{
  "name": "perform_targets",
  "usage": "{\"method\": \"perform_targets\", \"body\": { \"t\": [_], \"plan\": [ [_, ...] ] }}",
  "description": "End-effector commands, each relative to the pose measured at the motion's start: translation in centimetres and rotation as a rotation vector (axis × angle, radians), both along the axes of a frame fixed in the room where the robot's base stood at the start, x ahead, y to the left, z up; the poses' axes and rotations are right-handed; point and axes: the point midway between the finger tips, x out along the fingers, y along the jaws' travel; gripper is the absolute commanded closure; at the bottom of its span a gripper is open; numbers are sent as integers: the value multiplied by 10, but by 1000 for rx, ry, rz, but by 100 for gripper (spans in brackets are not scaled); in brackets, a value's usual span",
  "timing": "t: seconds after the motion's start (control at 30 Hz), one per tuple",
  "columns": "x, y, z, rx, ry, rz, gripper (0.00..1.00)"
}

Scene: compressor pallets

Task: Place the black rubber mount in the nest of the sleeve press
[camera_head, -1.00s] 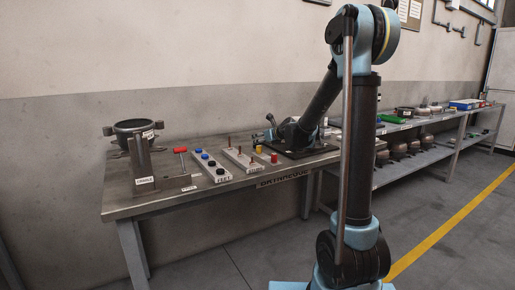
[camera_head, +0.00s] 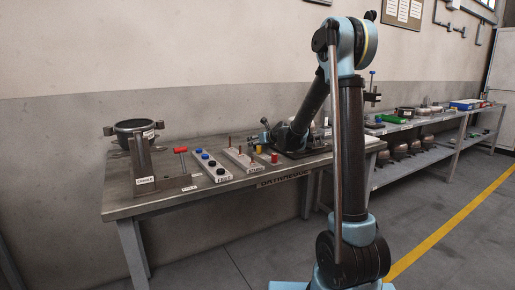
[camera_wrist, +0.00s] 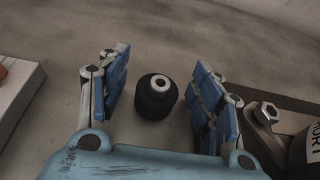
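The black rubber mount (camera_wrist: 155,100), a short black cylinder with a pale metal ring and hole on top, stands in the wrist view. My gripper (camera_wrist: 161,68) is open, with one blue-padded finger on each side of the mount. Gaps show between the mount and both fingers. In the head view my gripper (camera_head: 265,138) is small and low over the bench, beside a dark plate; the mount cannot be made out there. A dark upright fixture with a blue-topped post (camera_head: 372,92) stands behind my arm on the right; I cannot tell whether it is the sleeve press.
A metal bracket with a hex nut (camera_wrist: 267,112) and a dark labelled cylinder (camera_wrist: 306,152) lie right of my gripper. A pale block (camera_wrist: 20,92) is at left. On the bench (camera_head: 122,205) are labelled trays with coloured pieces and a large round pot (camera_head: 135,128).

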Motion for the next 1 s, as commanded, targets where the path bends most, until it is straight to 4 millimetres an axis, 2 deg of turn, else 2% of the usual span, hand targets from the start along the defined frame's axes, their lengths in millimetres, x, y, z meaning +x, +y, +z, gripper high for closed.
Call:
{"method": "perform_targets", "body": {
  "t": [0.03,0.2,0.27,0.3,0.53,0.67,1.0],
  "plan": [
    [0,0,0,0,0,0,50],
    [0,0,0,0,0,-1,88],
    [0,0,0,0,0,-1,89],
    [0,0,0,0,0,-1,93],
    [0,0,1,0,0,-1,93],
    [0,0,10,0,0,-1,93],
    [0,0,65,0,0,-1,93]
  ]
}}
